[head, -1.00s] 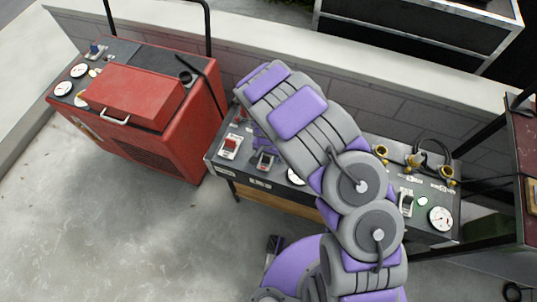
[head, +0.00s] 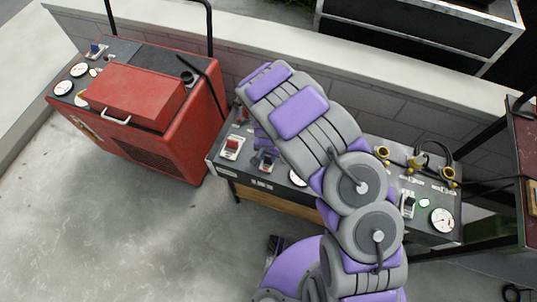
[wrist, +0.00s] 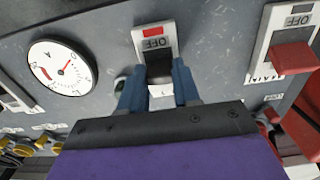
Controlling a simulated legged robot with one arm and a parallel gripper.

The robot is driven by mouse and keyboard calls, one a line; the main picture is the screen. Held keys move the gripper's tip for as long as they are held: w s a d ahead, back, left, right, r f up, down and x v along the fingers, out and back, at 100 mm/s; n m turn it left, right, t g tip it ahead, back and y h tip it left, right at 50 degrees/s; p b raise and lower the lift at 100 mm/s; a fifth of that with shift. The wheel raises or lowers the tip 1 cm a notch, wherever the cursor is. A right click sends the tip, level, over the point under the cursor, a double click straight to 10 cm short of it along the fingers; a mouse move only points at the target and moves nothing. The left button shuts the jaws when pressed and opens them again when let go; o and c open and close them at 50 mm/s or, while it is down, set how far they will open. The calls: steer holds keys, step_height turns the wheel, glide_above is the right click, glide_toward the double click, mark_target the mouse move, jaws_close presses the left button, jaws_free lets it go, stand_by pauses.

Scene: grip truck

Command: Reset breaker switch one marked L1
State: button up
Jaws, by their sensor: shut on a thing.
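In the wrist view, a breaker switch (wrist: 152,36) with a light plate, a red mark and an upside-down OFF label sits on the grey panel. My gripper (wrist: 157,76) has its two blue fingers on either side of this switch's dark lever, shut on it. The small label below the switch is mostly hidden by my gripper, so I cannot read L1. In the head view, the same switch (head: 266,161) seems to be the one just right of the red-levered switch, close under my arm. My gripper is largely hidden there by my arm.
A red-levered main switch (wrist: 292,58) stands to the right in the wrist view. A round gauge (wrist: 62,68) is to the left. In the head view, a red generator-like unit (head: 150,110) stands left of the panel (head: 225,170), with a low wall behind. Concrete floor in front is clear.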

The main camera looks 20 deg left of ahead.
steer(key=shift+s+a+r+t+p, duration=0.2)
steer(key=shift+t+p, duration=0.2)
steer(key=shift+p, duration=0.6)
steer(key=shift+s+d+f+t+p, duration=0.1)
steer(key=shift+s+f+t+p, duration=0.1)
steer(key=shift+t+p, duration=0.35)
steer(key=shift+s+f+t+p, duration=0.1)
steer(key=shift+s+t+p, duration=0.1)
steer(key=shift+t+p, duration=0.3)
steer(key=o, duration=1.1)
steer(key=shift+c, duration=0.2)
steer(key=shift+r, duration=0.1)
steer(key=p+v, duration=0.3)
steer(key=v, duration=1.4)
steer(key=shift+a, duration=0.3)
